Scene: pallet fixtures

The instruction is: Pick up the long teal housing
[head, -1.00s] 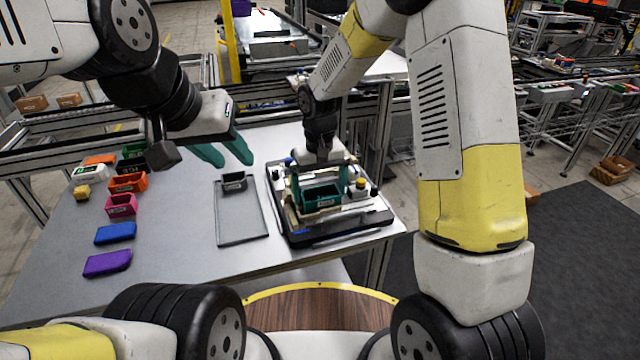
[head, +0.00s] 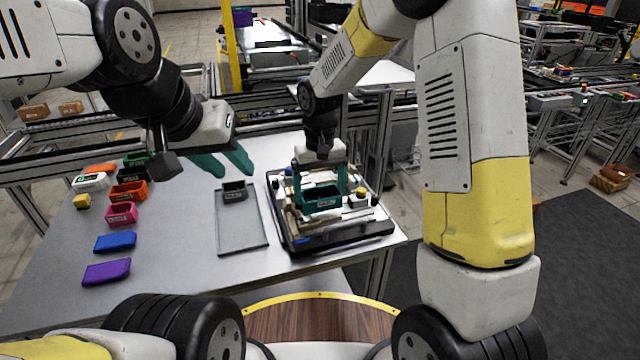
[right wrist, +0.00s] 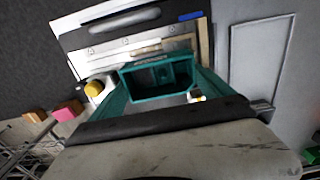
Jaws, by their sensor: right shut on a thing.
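The long teal housing (head: 322,202) is an open-topped box with a small label on its front. It sits between the teal fingers of my right gripper (head: 321,186), over the pallet fixture (head: 335,240). My right gripper is shut on it. The right wrist view shows the housing (right wrist: 158,70) between the fingers (right wrist: 160,92), with its hollow inside facing the camera. Pale fixture parts show under it in the head view; the exact gap is hard to tell. My left gripper (head: 223,164) is open and empty above the table, left of the fixture.
A grey tray (head: 242,235) with a small dark housing (head: 234,190) lies left of the fixture. Further left are orange (head: 128,191), pink (head: 121,213), blue (head: 115,242) and purple (head: 106,271) parts. A yellow-topped piece (head: 361,194) stands beside the held housing.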

